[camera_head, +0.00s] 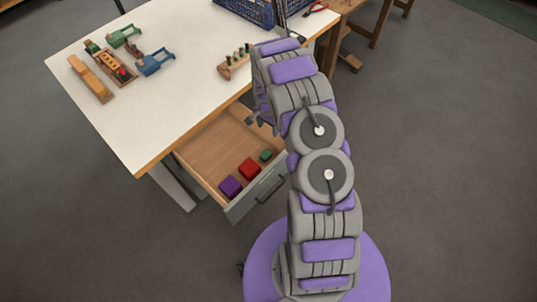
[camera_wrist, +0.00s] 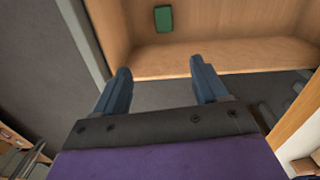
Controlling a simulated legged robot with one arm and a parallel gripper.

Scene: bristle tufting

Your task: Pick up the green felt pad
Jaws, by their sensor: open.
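The small dark green pad (camera_head: 265,155) lies in the open drawer, near its right side in the head view. In the wrist view the green pad (camera_wrist: 163,18) lies on the drawer's wooden floor, at the top of the picture. My gripper (camera_wrist: 160,72) is open and empty, its two blue-grey fingers well apart. The pad is beyond the fingertips, roughly in line with the gap between them, and not touched. In the head view my arm hides most of the gripper. The open drawer (camera_head: 215,150) sticks out below the table edge.
A red block (camera_head: 249,169) and a purple block (camera_head: 230,187) lie in the drawer to the pad's left. The white table (camera_head: 180,100) holds several wooden pieces, a peg rack (camera_head: 235,63) and a blue crate (camera_head: 245,8). The drawer's walls surround the pad.

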